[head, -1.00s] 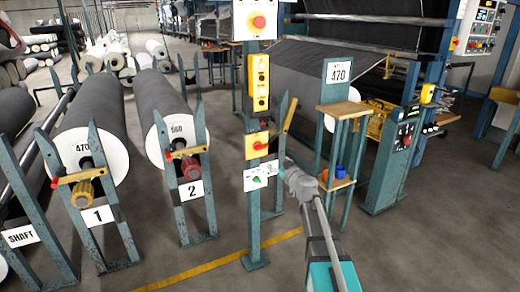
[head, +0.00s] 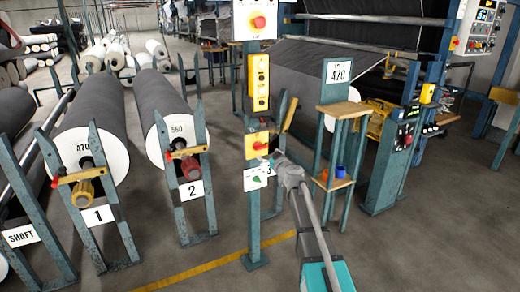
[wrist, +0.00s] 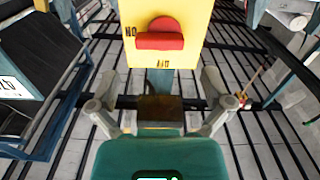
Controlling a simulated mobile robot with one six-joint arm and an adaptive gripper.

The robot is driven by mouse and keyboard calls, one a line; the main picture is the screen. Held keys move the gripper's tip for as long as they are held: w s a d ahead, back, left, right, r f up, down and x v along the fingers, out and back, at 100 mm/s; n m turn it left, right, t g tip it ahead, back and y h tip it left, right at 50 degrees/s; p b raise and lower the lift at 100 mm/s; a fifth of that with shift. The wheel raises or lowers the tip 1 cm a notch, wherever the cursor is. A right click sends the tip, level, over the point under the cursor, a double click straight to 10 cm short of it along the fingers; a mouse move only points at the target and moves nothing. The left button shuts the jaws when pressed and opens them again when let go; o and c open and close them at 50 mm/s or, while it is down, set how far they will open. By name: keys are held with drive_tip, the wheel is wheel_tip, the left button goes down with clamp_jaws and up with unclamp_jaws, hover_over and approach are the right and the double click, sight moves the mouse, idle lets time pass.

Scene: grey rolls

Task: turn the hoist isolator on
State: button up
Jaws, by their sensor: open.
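The hoist isolator, a yellow box with a red handle, is on the blue-green post in the head view (head: 257,145). In the wrist view the yellow box (wrist: 190,50) is close ahead at the top. Its red handle (wrist: 160,41) lies horizontal there, with lettering that looks upside down: one mark at the handle's left end, another below it. My gripper (head: 275,162) is just right of and slightly below the box in the head view. In the wrist view my gripper (wrist: 160,85) is open, its fingers spread on either side below the handle, apart from it. Nothing is held.
A white switch plate with a green part (head: 257,179) sits just below the isolator. A yellow pendant control (head: 259,82) and a red button box (head: 257,20) are above on the post. A small wooden-topped stand (head: 343,110) is close to the right.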

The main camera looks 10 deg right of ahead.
sight(262, 149)
drive_tip(key=shift+x, duration=3.15)
drive_tip(key=c, duration=0.9)
